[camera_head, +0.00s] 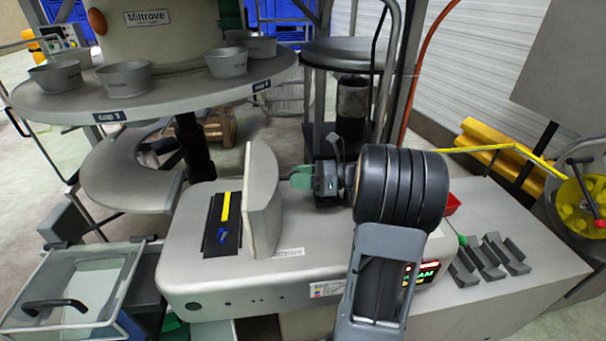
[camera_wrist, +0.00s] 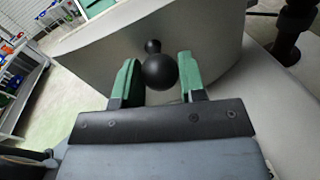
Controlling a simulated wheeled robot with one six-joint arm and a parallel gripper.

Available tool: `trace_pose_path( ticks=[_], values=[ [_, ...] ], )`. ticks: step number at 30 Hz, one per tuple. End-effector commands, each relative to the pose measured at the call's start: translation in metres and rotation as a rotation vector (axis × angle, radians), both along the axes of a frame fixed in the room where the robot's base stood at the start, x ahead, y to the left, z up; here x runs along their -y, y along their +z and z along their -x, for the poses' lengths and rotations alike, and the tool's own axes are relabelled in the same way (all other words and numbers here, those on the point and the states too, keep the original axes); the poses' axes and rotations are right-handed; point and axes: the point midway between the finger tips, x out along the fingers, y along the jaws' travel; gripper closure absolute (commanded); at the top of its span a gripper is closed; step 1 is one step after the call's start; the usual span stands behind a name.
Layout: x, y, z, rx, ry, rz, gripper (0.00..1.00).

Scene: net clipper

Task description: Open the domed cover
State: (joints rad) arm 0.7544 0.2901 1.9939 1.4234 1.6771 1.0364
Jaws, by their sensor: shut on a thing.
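The domed cover (camera_head: 262,200) is a beige curved shell on the grey machine. It stands steeply raised on its edge, and the bed to its left is exposed. My gripper (camera_head: 299,178) is at the cover's right side, with its green fingers towards the shell. In the wrist view, my gripper (camera_wrist: 159,78) has one green finger on each side of a black ball knob (camera_wrist: 159,72), which projects from the cover (camera_wrist: 195,40). The gripper is shut on this knob. The knob is hidden by the fingers in the head view.
A black bed with a yellow strip (camera_head: 225,206) and a blue clip (camera_head: 222,236) lies left of the cover. A round table (camera_head: 150,98) with grey bowls overhangs behind left. Grey cradles (camera_head: 490,255) and a lit display (camera_head: 420,273) are at the right.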

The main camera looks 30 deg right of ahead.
Motion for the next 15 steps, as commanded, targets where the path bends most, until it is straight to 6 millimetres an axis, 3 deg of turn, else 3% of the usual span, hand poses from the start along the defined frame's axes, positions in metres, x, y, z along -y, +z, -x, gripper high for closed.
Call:
trace_pose_path(
  ticks=[10, 11, 15],
  values=[
    [0.0001, -0.0008, -0.0004, -0.001, -0.001, -0.003, 1.00],
    [0.0001, -0.0008, -0.0004, -0.001, -0.001, -0.003, 0.61],
    [0.0005, -0.0009, 0.0000, -0.001, -0.001, -0.003, 0.48]
  ],
)
